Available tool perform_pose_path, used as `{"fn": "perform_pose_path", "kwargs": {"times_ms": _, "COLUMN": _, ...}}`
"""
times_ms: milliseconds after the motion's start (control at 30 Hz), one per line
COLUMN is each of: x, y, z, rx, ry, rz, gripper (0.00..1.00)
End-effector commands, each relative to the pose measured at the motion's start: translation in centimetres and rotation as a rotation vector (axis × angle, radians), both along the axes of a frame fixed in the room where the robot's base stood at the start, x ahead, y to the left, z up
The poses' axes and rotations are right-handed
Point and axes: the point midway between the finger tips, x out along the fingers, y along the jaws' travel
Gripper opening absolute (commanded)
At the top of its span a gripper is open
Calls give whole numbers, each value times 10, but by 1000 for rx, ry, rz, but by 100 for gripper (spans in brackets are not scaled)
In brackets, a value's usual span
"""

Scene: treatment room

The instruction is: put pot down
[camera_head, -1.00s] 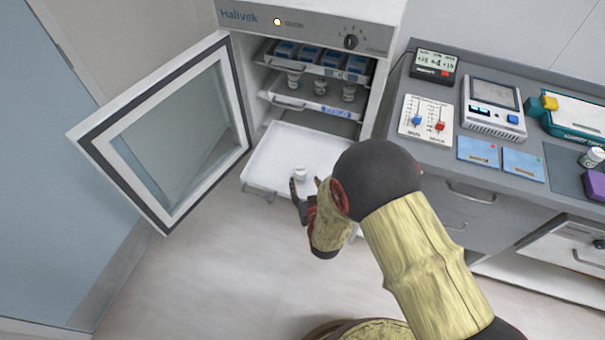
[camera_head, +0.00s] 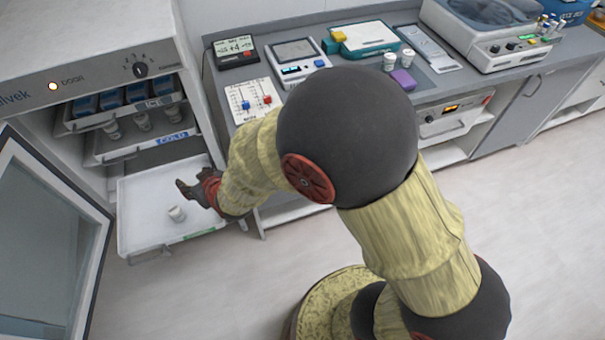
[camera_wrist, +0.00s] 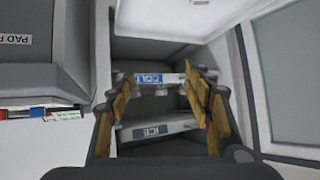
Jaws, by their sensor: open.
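A small white pot (camera_head: 176,213) stands upright on the white pulled-out bottom tray (camera_head: 140,200) of the open fridge (camera_head: 90,50). My gripper (camera_head: 184,188) is open and empty, just behind and above the pot in the head view, apart from it as far as I can tell. In the wrist view my gripper's two fingers (camera_wrist: 155,88) are spread, with nothing between them but the fridge shelves behind.
The fridge's middle shelf (camera_head: 170,136), marked COLD, carries several white pots; blue packs fill the top shelf (camera_head: 115,116). The open glass door (camera_head: 45,240) stands at the left. A counter (camera_head: 300,100) with devices and more pots runs right. The tray around the pot is clear.

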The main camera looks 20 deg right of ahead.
Motion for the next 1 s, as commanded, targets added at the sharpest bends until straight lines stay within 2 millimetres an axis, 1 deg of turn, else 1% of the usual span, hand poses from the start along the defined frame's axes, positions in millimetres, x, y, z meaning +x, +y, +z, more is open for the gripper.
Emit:
{"fn": "perform_pose_path", "kwargs": {"times_ms": 33, "x": 1, "y": -22, "z": 32, "rx": -1, "ry": 23, "rz": -28, "gripper": 51}}
{"fn": "perform_pose_path", "kwargs": {"times_ms": 67, "x": -2, "y": -35, "z": 47, "rx": -6, "ry": 44, "rz": -40, "gripper": 51}}
{"fn": "perform_pose_path", "kwargs": {"times_ms": 100, "x": -8, "y": -52, "z": 66, "rx": -14, "ry": 72, "rz": -55, "gripper": 51}}
{"fn": "perform_pose_path", "kwargs": {"times_ms": 167, "x": -21, "y": -78, "z": 93, "rx": -26, "ry": 114, "rz": -80, "gripper": 51}}
{"fn": "perform_pose_path", "kwargs": {"times_ms": 200, "x": -33, "y": -95, "z": 109, "rx": -35, "ry": 143, "rz": -97, "gripper": 51}}
{"fn": "perform_pose_path", "kwargs": {"times_ms": 267, "x": -55, "y": -122, "z": 132, "rx": -50, "ry": 185, "rz": -124, "gripper": 51}}
{"fn": "perform_pose_path", "kwargs": {"times_ms": 300, "x": -71, "y": -140, "z": 146, "rx": -59, "ry": 214, "rz": -144, "gripper": 51}}
{"fn": "perform_pose_path", "kwargs": {"times_ms": 367, "x": -100, "y": -165, "z": 165, "rx": -75, "ry": 257, "rz": -173, "gripper": 51}}
{"fn": "perform_pose_path", "kwargs": {"times_ms": 400, "x": -121, "y": -180, "z": 176, "rx": -85, "ry": 283, "rz": -194, "gripper": 51}}
{"fn": "perform_pose_path", "kwargs": {"times_ms": 467, "x": -152, "y": -201, "z": 188, "rx": -99, "ry": 325, "rz": -224, "gripper": 51}}
{"fn": "perform_pose_path", "kwargs": {"times_ms": 500, "x": -172, "y": -212, "z": 195, "rx": -107, "ry": 350, "rz": -243, "gripper": 51}}
{"fn": "perform_pose_path", "kwargs": {"times_ms": 600, "x": -216, "y": -233, "z": 204, "rx": -123, "ry": 403, "rz": -284, "gripper": 51}}
{"fn": "perform_pose_path", "kwargs": {"times_ms": 700, "x": -245, "y": -244, "z": 208, "rx": -135, "ry": 441, "rz": -311, "gripper": 51}}
{"fn": "perform_pose_path", "kwargs": {"times_ms": 800, "x": -259, "y": -249, "z": 209, "rx": -140, "ry": 461, "rz": -323, "gripper": 51}}
{"fn": "perform_pose_path", "kwargs": {"times_ms": 1000, "x": -262, "y": -250, "z": 209, "rx": -142, "ry": 467, "rz": -324, "gripper": 51}}
